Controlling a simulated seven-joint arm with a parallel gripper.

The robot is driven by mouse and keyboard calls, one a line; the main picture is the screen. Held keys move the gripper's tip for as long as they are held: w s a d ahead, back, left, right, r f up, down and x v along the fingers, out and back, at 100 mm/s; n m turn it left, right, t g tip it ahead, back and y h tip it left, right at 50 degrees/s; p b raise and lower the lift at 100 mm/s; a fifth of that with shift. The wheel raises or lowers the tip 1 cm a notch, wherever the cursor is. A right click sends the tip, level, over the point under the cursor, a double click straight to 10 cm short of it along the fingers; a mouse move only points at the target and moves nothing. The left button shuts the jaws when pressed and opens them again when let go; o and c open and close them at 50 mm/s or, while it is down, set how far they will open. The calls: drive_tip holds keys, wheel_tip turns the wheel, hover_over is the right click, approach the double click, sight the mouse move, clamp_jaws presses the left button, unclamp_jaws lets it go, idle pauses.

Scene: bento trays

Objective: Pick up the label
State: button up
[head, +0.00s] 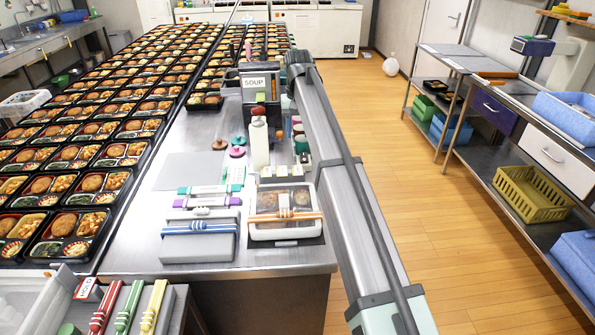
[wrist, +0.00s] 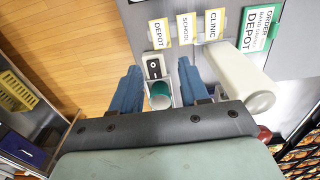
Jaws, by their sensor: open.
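In the wrist view, several small printed labels stand side by side near the top: a DEPOT label (wrist: 160,34) with a yellow edge, a SCHOOL label (wrist: 187,28) and a CLINIC label (wrist: 213,28). My gripper (wrist: 158,78) has its two blue fingers apart, pointing toward the labels. Nothing is gripped. The DEPOT label lies beyond the fingertips, roughly in line with the gap. A teal-topped round item (wrist: 160,95) and a small black-and-white block (wrist: 153,67) show between the fingers without being held. In the head view I cannot make out the fingers clearly.
An order card (wrist: 262,30) reading DEPOT is at the wrist view's upper right. A white bottle (head: 259,145) stands close by; it also shows beside the right finger (wrist: 240,82). A lidded bento (head: 286,230) sits at the front counter. Rows of filled trays (head: 87,184) occupy the left.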

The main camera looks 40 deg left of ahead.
sight(298, 170)
wheel_tip(298, 170, down, 13)
drive_tip(key=shift+r, duration=0.1)
idle(0.6)
idle(0.3)
drive_tip(key=shift+c, duration=0.2)
drive_tip(key=c, duration=0.6)
